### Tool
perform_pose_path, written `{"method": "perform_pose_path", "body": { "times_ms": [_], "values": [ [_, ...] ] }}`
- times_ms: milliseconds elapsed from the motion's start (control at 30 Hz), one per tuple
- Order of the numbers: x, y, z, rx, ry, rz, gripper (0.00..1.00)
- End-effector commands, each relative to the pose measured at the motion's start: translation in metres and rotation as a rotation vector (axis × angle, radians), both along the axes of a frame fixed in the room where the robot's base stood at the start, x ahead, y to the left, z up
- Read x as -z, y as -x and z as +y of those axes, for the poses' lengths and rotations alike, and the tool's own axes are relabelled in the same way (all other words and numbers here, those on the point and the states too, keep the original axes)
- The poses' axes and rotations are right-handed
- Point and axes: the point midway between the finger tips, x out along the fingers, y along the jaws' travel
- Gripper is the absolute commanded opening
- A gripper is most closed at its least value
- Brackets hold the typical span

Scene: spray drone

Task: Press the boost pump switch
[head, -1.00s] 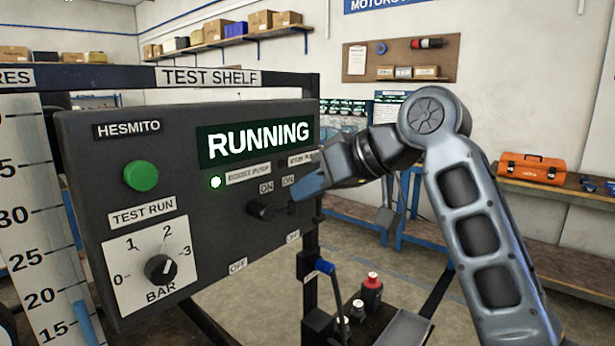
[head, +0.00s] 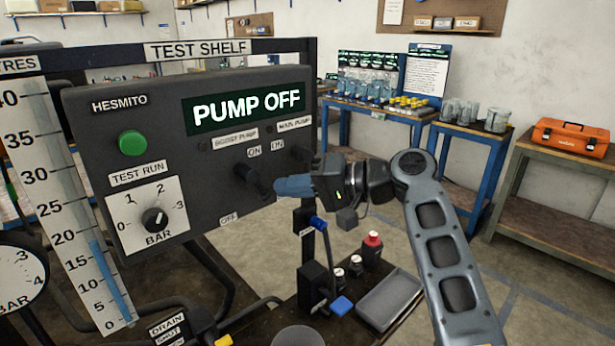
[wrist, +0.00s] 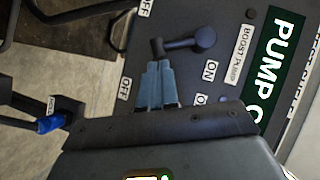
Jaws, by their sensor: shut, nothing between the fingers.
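The boost pump switch (head: 244,173) is a dark lever on the grey control panel (head: 90,130), below the "BOOST PUMP" label (head: 235,138). It lies between an ON label and an OFF label (head: 229,219), and its lever slants down toward the OFF side. In the wrist view the switch (wrist: 204,39) lies just beyond my fingertips. My gripper (head: 279,187) is shut and empty, its blue fingers at the lever's lower end; I cannot tell whether they touch. The display (head: 246,108) reads "PUMP OFF". The lamp beside the boost label is dark.
A green button (head: 132,143) and a BAR dial (head: 154,218) are on the panel's left. The main pump switch is partly hidden behind my gripper. Below stand a blue-handled lever (head: 318,223), a red-capped bottle (head: 372,248) and a grey tray (head: 390,300).

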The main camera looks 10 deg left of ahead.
Motion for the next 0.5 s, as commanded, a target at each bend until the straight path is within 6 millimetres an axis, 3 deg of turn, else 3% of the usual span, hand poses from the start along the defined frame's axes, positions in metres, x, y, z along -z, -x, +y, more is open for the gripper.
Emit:
{"method": "perform_pose_path", "body": {
  "times_ms": [500],
  "values": [
    [0.021,0.013,0.012,-0.002,-0.223,0.287,0.00]
  ]
}}
